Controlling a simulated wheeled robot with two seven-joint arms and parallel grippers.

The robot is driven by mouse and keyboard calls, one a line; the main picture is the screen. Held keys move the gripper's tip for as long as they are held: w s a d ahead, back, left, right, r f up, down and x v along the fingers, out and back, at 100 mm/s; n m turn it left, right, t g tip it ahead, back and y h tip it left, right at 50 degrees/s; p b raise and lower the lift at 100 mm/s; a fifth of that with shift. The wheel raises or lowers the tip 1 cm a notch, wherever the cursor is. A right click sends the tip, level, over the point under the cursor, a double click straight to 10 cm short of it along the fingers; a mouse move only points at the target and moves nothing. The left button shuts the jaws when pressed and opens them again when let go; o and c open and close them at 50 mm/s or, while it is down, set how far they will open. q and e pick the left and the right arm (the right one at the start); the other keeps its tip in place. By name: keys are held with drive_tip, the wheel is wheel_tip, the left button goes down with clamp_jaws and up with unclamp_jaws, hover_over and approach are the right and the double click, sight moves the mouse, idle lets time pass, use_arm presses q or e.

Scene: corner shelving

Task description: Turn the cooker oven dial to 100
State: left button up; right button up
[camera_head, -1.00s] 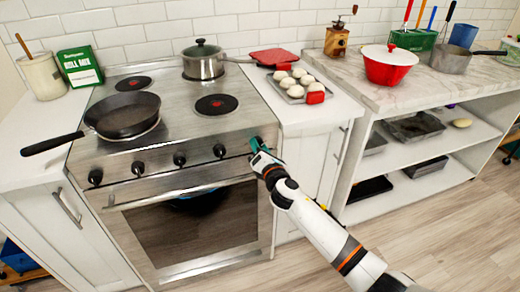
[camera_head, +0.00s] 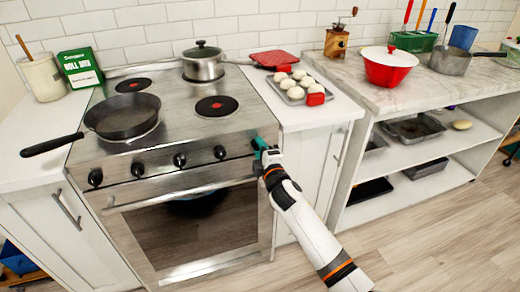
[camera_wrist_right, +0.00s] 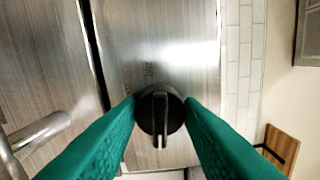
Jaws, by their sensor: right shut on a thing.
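The cooker (camera_head: 185,190) has a steel front panel with a row of black dials above the oven door. My right gripper (camera_head: 259,143) is at the right end of this panel and hides the dial there in the head view. In the right wrist view the round black dial (camera_wrist_right: 159,112) sits between the two green fingers (camera_wrist_right: 160,110), which are shut on it from both sides. The dial's raised ridge points towards the bottom of that view. Faint numbers are printed above the dial; one looks like 250. My left gripper is out of view.
The oven door handle (camera_head: 180,193) runs below the dials, near my right gripper. A frying pan (camera_head: 122,116) and a lidded pot (camera_head: 203,62) stand on the hob. A tray of buns (camera_head: 300,99) rests on the counter to the right. The floor in front is clear.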

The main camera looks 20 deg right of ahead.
drive_tip(key=shift+m, duration=1.1)
drive_tip(key=o, duration=1)
drive_tip(key=s, duration=1.2)
drive_tip(key=shift+d, duration=0.25)
